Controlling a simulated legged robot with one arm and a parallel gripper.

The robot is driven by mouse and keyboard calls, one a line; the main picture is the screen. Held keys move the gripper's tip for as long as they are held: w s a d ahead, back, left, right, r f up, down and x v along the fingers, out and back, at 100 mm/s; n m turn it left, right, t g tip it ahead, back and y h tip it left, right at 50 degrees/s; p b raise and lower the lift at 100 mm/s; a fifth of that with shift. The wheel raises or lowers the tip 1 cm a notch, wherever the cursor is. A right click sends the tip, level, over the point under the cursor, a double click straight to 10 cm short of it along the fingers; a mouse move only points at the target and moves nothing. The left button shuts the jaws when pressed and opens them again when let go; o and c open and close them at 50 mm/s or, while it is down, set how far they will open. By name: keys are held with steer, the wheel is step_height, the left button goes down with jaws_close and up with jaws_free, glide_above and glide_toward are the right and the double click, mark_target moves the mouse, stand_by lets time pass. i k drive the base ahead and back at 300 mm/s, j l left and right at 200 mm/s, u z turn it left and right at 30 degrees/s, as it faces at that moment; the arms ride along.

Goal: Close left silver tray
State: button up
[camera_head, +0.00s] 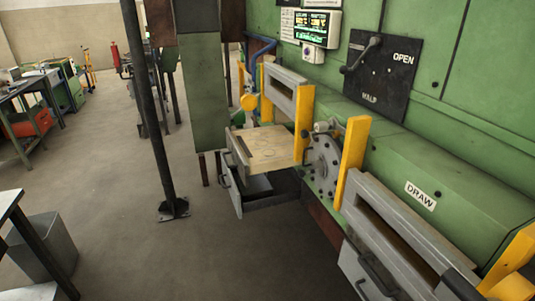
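The left silver tray (232,188) stands pulled out from the green machine, left of centre. Its grey front with a dark bar handle (225,178) faces left, and its dark inside shows below a wooden-topped upper drawer (270,148). That upper drawer is also pulled out and partly covers the tray. A second silver unit (385,235) with a dark handle (375,275) is at the lower right, cut by the picture's bottom edge. My gripper is not in view.
A dark post (150,110) with a foot plate stands left of the drawers. Yellow uprights (352,160) flank the silver units. A grey bin (45,250) is at the lower left. The floor between is clear.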

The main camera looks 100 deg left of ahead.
mark_target(252, 152)
steer(key=l+u, duration=0.1)
steer(key=u, duration=0.8)
steer(key=k+l+u, duration=0.1)
steer(key=u, duration=1.2)
steer(key=i+u, duration=0.1)
steer(key=u, duration=0.3)
steer(key=i+u, duration=0.1)
steer(key=u, duration=0.7)
steer(key=i+l+u, duration=0.1)
steer(key=i+u, duration=0.35)
steer(key=i, duration=1.95)
